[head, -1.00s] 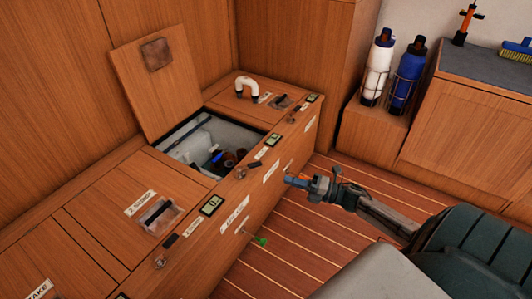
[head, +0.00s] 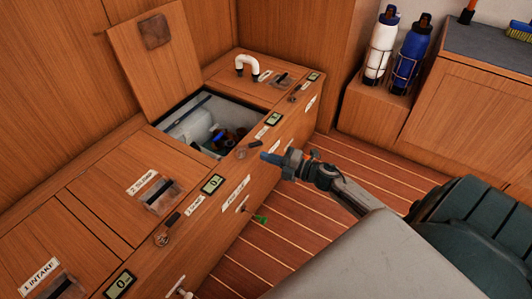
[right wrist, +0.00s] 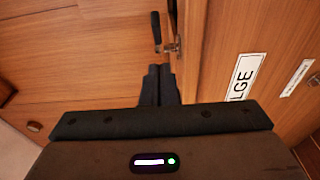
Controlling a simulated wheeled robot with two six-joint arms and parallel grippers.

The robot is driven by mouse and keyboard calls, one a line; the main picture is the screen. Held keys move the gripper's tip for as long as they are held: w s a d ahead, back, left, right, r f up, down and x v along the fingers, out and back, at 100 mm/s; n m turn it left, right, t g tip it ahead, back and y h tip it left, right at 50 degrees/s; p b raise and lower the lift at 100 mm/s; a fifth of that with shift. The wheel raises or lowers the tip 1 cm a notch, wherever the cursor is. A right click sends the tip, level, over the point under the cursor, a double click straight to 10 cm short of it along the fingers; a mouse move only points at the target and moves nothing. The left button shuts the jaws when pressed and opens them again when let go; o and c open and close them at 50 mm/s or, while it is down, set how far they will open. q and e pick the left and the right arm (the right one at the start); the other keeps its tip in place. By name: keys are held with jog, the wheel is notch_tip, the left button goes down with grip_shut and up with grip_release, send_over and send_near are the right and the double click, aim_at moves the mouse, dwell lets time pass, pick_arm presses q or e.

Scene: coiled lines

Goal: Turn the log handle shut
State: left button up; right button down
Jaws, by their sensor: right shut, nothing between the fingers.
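Several small levers with black grips sit along the front edge of the wooden locker. I cannot read which one is labelled log. The lever nearest my right gripper (head: 268,158) is the middle lever (head: 242,153), beside the open hatch. The right gripper is shut and empty, just right of that lever, with a small gap seeming to remain. In the right wrist view, the shut fingers (right wrist: 158,84) point toward a lever with a black grip (right wrist: 156,30) and a metal pivot (right wrist: 172,47). My left gripper is not in view.
An open hatch lid (head: 153,60) leans on the back wall above a bin (head: 185,131) holding dark items. Another lever (head: 163,238) is nearer. A green-tipped tap (head: 260,219) sticks out of the locker front. Bottles (head: 409,58) stand right; the striped floor is clear.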

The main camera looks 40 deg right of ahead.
aim_at(250, 146)
jog(key=w, duration=0.2)
jog(key=shift+w+d, duration=0.4)
